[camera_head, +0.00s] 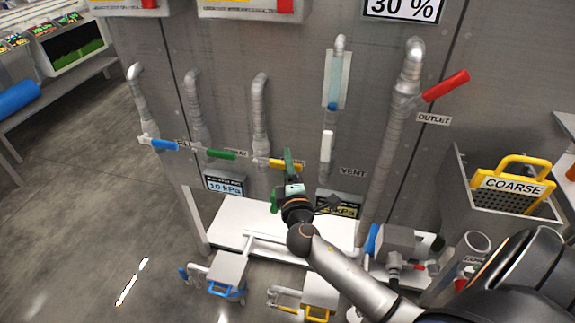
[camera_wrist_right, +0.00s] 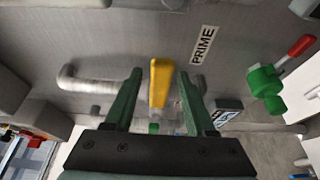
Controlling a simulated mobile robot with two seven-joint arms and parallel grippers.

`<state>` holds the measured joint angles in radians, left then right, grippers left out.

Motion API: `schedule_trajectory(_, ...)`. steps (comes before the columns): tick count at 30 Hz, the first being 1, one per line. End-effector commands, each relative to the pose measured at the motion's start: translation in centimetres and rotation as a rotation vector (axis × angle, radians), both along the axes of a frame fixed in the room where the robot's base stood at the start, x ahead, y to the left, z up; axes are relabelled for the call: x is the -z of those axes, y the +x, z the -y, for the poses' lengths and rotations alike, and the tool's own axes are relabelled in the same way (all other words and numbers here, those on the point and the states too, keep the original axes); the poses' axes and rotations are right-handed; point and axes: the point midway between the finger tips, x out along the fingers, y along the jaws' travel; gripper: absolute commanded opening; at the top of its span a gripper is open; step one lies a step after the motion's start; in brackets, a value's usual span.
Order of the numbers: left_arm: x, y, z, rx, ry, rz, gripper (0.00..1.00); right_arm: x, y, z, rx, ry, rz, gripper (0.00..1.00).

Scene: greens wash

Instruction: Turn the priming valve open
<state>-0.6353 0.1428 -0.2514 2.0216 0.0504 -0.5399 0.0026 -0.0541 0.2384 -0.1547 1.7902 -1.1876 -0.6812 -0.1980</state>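The priming valve shows a yellow lever (camera_head: 266,161) on a grey vertical pipe in the head view, pointing right and partly hidden by my right gripper (camera_head: 283,180). In the right wrist view the yellow lever (camera_wrist_right: 159,83) stands between the two green fingers of my right gripper (camera_wrist_right: 160,88). The fingers are spread, with a gap visible on both sides of the lever. The PRIME label (camera_wrist_right: 203,45) is on the panel beside it. My left gripper is not in view.
A blue lever (camera_head: 164,145) and a green lever (camera_head: 221,154) are left of the yellow one. A white VENT lever (camera_head: 327,146) and a red OUTLET lever (camera_head: 446,86) are to the right. A white shelf (camera_head: 232,222) lies below. A COARSE basket (camera_head: 513,187) stands at right.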

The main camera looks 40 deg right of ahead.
Motion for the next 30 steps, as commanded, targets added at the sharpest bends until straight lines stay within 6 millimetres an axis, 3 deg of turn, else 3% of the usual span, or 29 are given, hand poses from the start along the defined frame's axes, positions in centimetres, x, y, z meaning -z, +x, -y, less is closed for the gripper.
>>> schedule_trajectory(2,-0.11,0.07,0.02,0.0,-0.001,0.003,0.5,0.0,-0.02,0.0,0.0,0.0,0.0,0.45)
schedule_trajectory(14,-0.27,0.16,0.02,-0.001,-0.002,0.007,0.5,0.02,-0.04,-0.02,0.0,0.0,0.0,0.0)
schedule_trajectory(30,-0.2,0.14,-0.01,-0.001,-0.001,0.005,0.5,0.05,-0.05,-0.04,0.0,0.0,-0.001,0.0)
